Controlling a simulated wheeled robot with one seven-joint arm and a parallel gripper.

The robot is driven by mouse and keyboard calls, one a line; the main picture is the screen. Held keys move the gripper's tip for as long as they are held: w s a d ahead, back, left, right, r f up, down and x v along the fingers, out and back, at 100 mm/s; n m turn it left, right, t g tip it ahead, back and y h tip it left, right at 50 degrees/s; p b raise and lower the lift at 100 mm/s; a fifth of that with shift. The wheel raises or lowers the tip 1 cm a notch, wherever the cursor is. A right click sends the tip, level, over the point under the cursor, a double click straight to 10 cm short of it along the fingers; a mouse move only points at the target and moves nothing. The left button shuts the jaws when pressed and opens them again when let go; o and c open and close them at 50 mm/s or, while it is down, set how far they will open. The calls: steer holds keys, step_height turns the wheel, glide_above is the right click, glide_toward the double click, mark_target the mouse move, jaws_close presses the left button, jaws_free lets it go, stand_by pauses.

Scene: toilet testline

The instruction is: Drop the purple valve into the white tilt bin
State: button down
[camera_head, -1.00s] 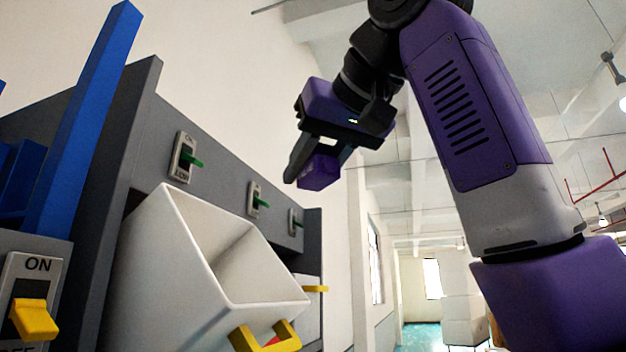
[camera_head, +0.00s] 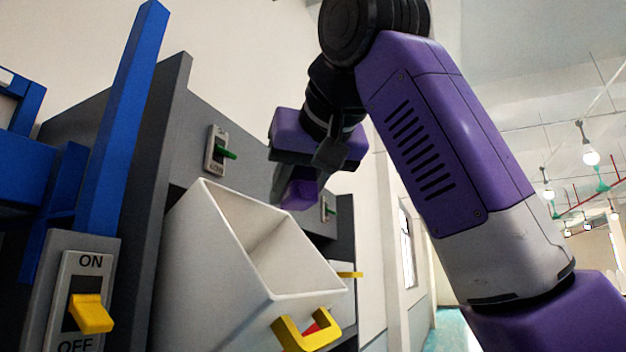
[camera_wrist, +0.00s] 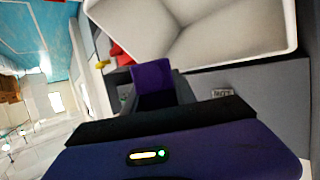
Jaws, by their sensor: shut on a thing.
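The purple valve (camera_head: 300,192) shows as a small purple block between the fingers of my gripper (camera_head: 294,186), which is shut on it. In the wrist view the purple valve (camera_wrist: 152,84) sticks out beyond the dark edge of my gripper. The white tilt bin (camera_head: 215,265) is mounted on the grey panel, its open top facing up, with a yellow handle (camera_head: 308,335) at its front. The valve is above and behind the bin's right rim in the head view. In the wrist view the bin's open inside (camera_wrist: 200,35) lies beyond the valve; the valve appears outside its rim.
A grey panel (camera_head: 190,140) carries small green-lever switches (camera_head: 222,152). A blue frame (camera_head: 120,120) and an ON/OFF switch with a yellow lever (camera_head: 91,313) stand at the left. The room on the right is open.

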mark_target(299, 170)
steer(key=shift+w+a, duration=0.1)
steer(key=shift+a, duration=0.3)
steer(key=c, duration=0.9)
jaws_free()
steer(key=shift+f, duration=0.1)
steer(key=b+v, duration=0.3)
steer(key=v, duration=0.5)
steer(key=shift+f, duration=0.1)
